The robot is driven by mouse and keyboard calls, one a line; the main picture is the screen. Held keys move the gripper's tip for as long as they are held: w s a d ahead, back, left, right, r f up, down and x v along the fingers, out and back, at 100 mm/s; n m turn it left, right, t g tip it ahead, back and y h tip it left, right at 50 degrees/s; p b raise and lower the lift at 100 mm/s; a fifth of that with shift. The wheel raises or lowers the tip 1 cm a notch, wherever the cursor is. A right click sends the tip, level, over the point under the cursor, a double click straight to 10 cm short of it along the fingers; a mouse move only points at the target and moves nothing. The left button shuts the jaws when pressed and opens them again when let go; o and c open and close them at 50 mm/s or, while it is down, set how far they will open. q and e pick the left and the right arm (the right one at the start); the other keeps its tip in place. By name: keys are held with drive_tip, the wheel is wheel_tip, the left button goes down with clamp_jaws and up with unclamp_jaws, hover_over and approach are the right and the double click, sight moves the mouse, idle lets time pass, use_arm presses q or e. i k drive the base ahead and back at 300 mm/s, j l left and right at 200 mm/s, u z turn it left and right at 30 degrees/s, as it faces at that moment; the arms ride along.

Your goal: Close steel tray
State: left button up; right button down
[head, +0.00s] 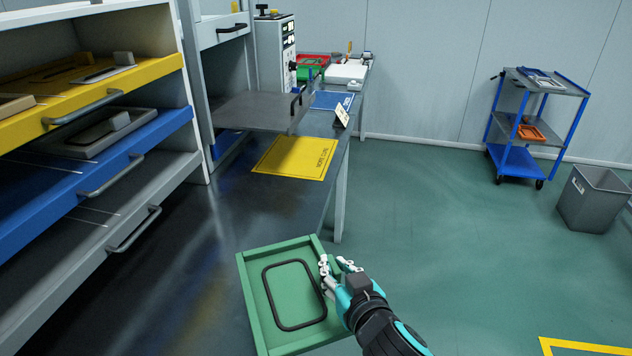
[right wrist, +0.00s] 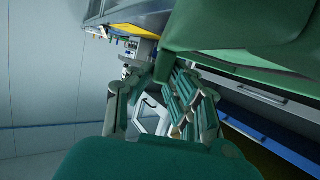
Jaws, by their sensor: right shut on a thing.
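A grey steel tray (head: 250,111) with a dark handle at its right end sticks out of the tall grey fixture over the bench. Another grey tray (head: 75,250), with a curved handle, is the lowest in the left rack; I cannot tell which one the task names. My right gripper (head: 334,272) is shut on the right rim of a green tray (head: 249,300), well in front of both. A black rounded frame (head: 273,318) lies in it. In the right wrist view the green tray (right wrist: 235,32) fills the top right. My left gripper is not in view.
Yellow (head: 25,122) and blue (head: 35,202) trays stick out of the left rack. A yellow mat (head: 290,165) lies on the dark bench. A blue cart (head: 520,165) and a grey bin (head: 590,205) stand at the right. The green floor between is clear.

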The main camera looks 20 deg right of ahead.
sight(271, 112)
drive_tip(key=i+l, duration=0.1)
drive_tip(key=l, duration=0.45)
drive_tip(key=i+l+u, duration=0.1)
drive_tip(key=l, duration=0.4)
drive_tip(key=i+l, duration=0.1)
drive_tip(key=l, duration=0.45)
